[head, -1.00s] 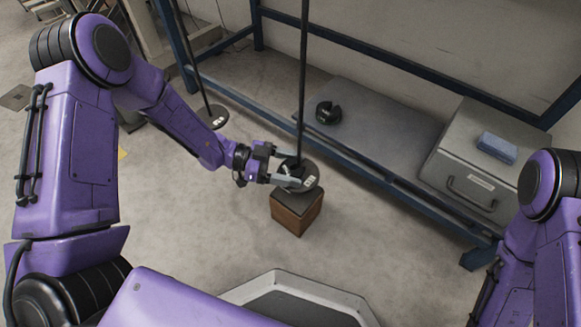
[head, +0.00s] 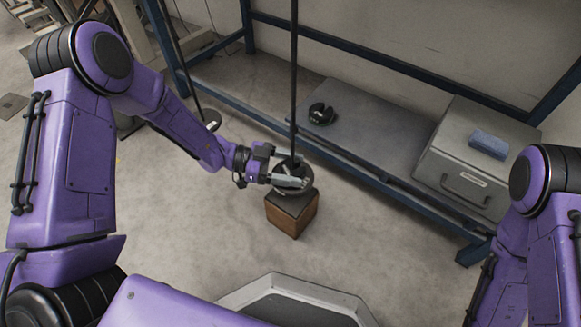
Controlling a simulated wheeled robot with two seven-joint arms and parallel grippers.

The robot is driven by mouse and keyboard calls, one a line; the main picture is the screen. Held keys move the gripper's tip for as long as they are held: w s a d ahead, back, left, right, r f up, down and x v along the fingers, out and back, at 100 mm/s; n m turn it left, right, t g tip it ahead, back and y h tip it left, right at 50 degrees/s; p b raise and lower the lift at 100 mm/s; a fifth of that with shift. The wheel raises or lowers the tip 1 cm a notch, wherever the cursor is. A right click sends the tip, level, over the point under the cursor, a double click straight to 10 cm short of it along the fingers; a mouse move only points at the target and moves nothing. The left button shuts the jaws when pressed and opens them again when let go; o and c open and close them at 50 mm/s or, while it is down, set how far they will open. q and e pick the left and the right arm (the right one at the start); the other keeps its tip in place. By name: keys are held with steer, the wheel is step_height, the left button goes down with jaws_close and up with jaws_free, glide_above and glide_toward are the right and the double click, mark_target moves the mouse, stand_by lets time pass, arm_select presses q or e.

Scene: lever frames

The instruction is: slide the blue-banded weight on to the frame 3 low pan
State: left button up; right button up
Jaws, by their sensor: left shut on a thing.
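My left gripper (head: 294,174) is at the round dark low pan (head: 291,190), which hangs at the foot of a thin dark rod (head: 294,80) above a wooden block. The gripper is shut on a small dark weight (head: 293,164), mostly hidden by the fingers and right beside the rod. I cannot make out a blue band on it, nor whether it rests on the pan. My right gripper is not in view; only part of that arm shows at the right edge.
A brown wooden block (head: 291,217) stands on the floor under the pan. Another pan (head: 210,121) on a rod hangs to the left. A dark slotted weight (head: 321,114) lies on the grey shelf (head: 370,132). A grey case (head: 470,160) carries a blue block (head: 488,145).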

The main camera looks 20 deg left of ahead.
arm_select(q)
steer(key=shift+f, duration=0.4)
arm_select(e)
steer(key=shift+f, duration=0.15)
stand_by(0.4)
arm_select(q)
steer(key=o, duration=1.3)
steer(key=shift+p+v, duration=0.55)
steer(key=shift+v, duration=0.6)
steer(key=shift+p+v, duration=1.05)
steer(key=shift+v, duration=1.35)
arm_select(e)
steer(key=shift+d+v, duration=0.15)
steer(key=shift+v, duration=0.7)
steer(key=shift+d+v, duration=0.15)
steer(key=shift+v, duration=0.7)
arm_select(q)
steer(key=shift+f, duration=0.1)
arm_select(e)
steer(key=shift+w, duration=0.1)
